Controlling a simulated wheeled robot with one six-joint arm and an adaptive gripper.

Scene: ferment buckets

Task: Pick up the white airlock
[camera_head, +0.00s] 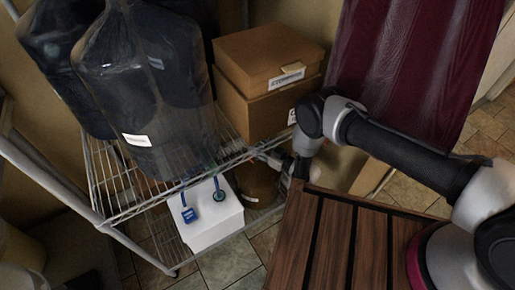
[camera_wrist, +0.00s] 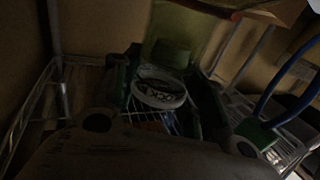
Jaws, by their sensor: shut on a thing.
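A small pale round piece with dark markings on it (camera_wrist: 160,93), which I take for the white airlock, sits between my gripper's two fingers in the dim wrist view. My gripper (camera_wrist: 163,105) is closed around it, with a finger on either side. In the head view my gripper (camera_head: 272,155) reaches in at the right end of the wire shelf, below the cardboard boxes. The airlock cannot be made out clearly there.
A wire rack (camera_head: 132,208) holds large dark wrapped vessels (camera_head: 150,95) and stacked cardboard boxes (camera_head: 265,105). A brown bucket (camera_head: 257,183) stands below my gripper. A slatted wooden table (camera_head: 335,240) is in front.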

